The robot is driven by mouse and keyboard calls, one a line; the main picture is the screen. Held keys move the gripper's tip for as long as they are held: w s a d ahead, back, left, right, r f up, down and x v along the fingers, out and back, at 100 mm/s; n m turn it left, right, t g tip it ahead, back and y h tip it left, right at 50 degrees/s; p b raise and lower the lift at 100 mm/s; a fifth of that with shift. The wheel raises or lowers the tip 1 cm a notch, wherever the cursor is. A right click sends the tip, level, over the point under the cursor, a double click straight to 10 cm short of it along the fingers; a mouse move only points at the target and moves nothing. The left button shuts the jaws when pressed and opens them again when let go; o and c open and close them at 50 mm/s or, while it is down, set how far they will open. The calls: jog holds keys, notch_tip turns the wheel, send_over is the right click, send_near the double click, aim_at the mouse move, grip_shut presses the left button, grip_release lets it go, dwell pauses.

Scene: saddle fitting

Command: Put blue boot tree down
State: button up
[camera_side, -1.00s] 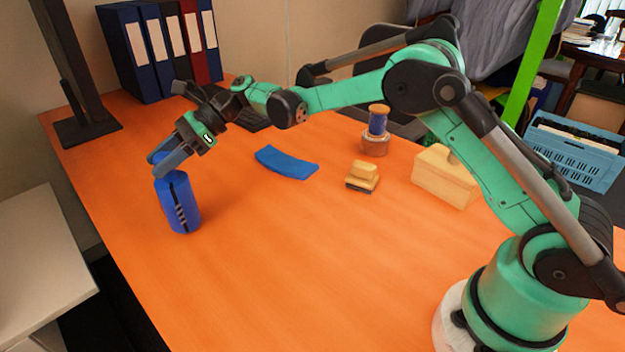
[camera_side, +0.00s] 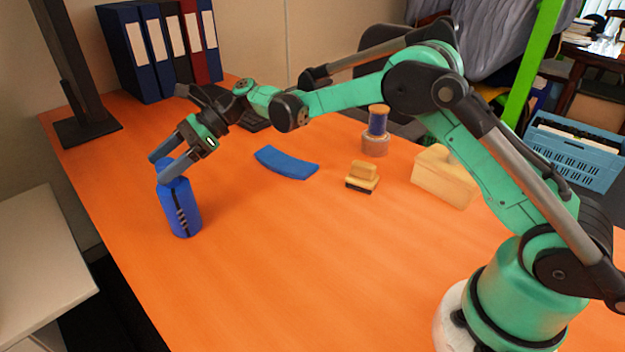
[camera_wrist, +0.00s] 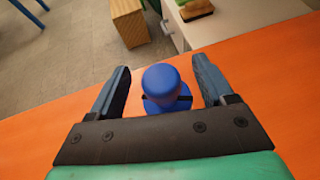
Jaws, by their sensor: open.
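The blue boot tree (camera_side: 180,207) stands upright on the orange table near its left edge, with a dark strip and lacing down its front. In the wrist view its rounded blue top (camera_wrist: 161,82) sits between my two fingers, with a gap visible on each side. My gripper (camera_side: 163,168) is open around the top of the boot tree, coming down at a slant from the upper right. In the wrist view my gripper (camera_wrist: 162,88) shows its fingers spread apart. The underside of the boot tree is hidden.
A curved blue piece (camera_side: 286,163), a yellow block brush (camera_side: 362,177), a blue thread spool (camera_side: 378,121) and a cream box (camera_side: 444,177) sit to the right. Binders (camera_side: 160,50) and a dark stand (camera_side: 86,128) are at the back. The front middle of the table is clear.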

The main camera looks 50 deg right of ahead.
jog(key=v, duration=1.1)
jog(key=s+d+f+n+t+h, duration=0.1)
jog(key=s+d+n+t+h, duration=0.1)
jog(key=s+n+h, duration=0.4)
jog(key=s+d+f+n+t+h, duration=0.2)
jog(key=s+d+n+h, duration=0.2)
jog(key=s+n, duration=1)
jog(key=h, duration=0.2)
jog(key=shift+t+h, duration=0.3)
